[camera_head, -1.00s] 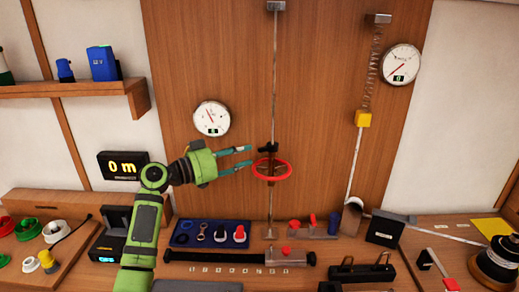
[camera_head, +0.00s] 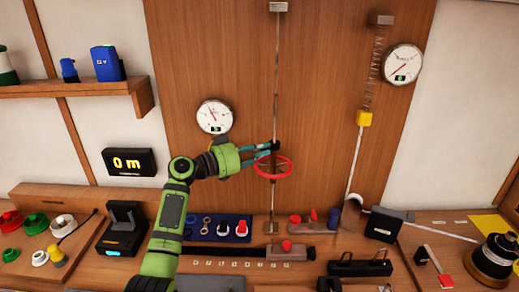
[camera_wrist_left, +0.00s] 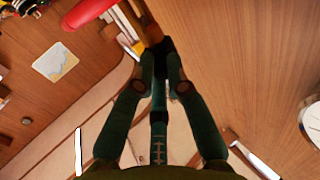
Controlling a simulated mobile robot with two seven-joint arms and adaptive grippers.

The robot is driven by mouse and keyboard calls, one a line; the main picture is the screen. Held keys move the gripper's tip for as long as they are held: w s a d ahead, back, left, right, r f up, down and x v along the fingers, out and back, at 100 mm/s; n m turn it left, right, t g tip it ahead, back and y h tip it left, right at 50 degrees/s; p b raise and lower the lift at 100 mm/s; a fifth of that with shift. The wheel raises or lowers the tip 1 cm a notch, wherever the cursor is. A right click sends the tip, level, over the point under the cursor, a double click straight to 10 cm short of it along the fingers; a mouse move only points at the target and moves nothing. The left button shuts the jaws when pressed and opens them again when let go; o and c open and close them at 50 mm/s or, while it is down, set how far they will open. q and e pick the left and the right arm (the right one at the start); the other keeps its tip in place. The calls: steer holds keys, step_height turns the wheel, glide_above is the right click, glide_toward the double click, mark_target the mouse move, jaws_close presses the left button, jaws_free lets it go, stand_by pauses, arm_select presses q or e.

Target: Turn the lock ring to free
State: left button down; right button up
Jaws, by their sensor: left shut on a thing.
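A vertical line (camera_head: 276,70) runs down the wooden panel, with a red ring (camera_head: 288,172) around it. The red ring also shows at the top of the left wrist view (camera_wrist_left: 86,12). A small black fitting (camera_head: 275,145) sits on the line just above the red ring. I cannot tell which of these two is the lock ring. My left gripper (camera_head: 268,150) reaches in from the left and is shut on the black fitting. In the left wrist view the fingertips (camera_wrist_left: 160,65) close on this dark part, beside a yellowish piece. The right gripper is not in view.
Dials (camera_head: 215,117) and (camera_head: 403,65) hang left and right of the line. A blue tray (camera_head: 200,222) of small parts, a black bar with a red knob (camera_head: 287,246) and a reel (camera_head: 495,258) stand on the bench.

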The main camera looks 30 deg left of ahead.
arm_select(q)
steer(key=shift+s+d+n+t+y, duration=0.15)
steer(key=shift+n+t+y, duration=0.25)
steer(key=shift+y, duration=0.1)
steer(key=shift+s+d+r+n+t+y+p, duration=0.1)
steer(key=shift+d+n+t+y+p, duration=0.1)
steer(key=shift+n+t+y+p, duration=0.45)
steer(key=shift+d+n+t+y+p, duration=0.15)
steer(key=shift+n+y, duration=0.2)
steer(key=shift+y, duration=0.6)
steer(key=c, duration=1.3)
jaws_free()
steer(key=shift+s+a, duration=0.1)
steer(key=shift+s, duration=0.05)
steer(key=v, duration=1.1)
steer(key=shift+s+a+r, duration=0.1)
steer(key=shift+s+a, duration=0.05)
steer(key=shift+s, duration=0.15)
